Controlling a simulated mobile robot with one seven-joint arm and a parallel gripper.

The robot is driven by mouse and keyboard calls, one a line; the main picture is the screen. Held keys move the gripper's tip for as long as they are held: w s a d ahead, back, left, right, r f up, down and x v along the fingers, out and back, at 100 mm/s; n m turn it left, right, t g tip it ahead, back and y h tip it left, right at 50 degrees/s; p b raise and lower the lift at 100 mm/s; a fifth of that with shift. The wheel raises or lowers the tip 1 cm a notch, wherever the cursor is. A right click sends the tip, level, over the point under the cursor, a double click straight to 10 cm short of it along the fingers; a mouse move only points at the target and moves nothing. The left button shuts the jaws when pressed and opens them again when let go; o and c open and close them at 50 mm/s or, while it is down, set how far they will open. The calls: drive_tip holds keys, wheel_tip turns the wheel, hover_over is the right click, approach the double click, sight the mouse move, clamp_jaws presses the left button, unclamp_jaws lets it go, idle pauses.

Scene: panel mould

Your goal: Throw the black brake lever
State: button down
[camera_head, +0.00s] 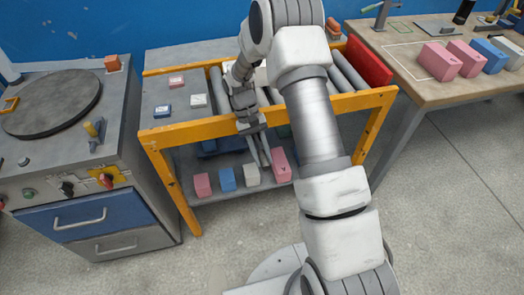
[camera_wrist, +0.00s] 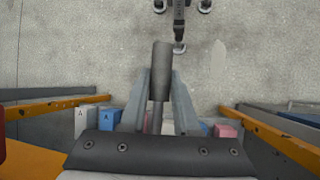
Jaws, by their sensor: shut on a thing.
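The brake lever (camera_wrist: 161,72) shows in the wrist view as a dark grey-black round grip. It stands between the two grey fingers of my gripper (camera_wrist: 161,95), and its top end reaches past the fingertips. The fingers are shut on it. In the head view my gripper (camera_head: 259,152) is at the front rail of the orange-framed roller table (camera_head: 190,131), pointing down. There the lever is hard to tell apart from the fingers, and its lower end and pivot are hidden.
Pink, blue and white blocks (camera_head: 228,179) stand on the lower shelf near my gripper. A red panel (camera_head: 369,63) is at the table's right end. A cabinet with a turntable (camera_head: 52,103) stands left, and a workbench (camera_head: 440,92) stands right. The floor in front is clear.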

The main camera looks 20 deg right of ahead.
drive_tip(key=shift+w+r+g+p, duration=0.1)
drive_tip(key=shift+r+g+p, duration=0.5)
drive_tip(key=shift+g, duration=0.3)
drive_tip(key=shift+r, duration=0.1)
drive_tip(key=c, duration=0.7)
unclamp_jaws()
drive_tip(key=shift+o, duration=0.2)
drive_tip(key=p+v, duration=0.1)
drive_tip(key=v, duration=1.6)
drive_tip(key=shift+w+a+r+p, duration=0.1)
drive_tip(key=shift+a+r+p, duration=0.05)
drive_tip(key=shift+p, duration=0.25)
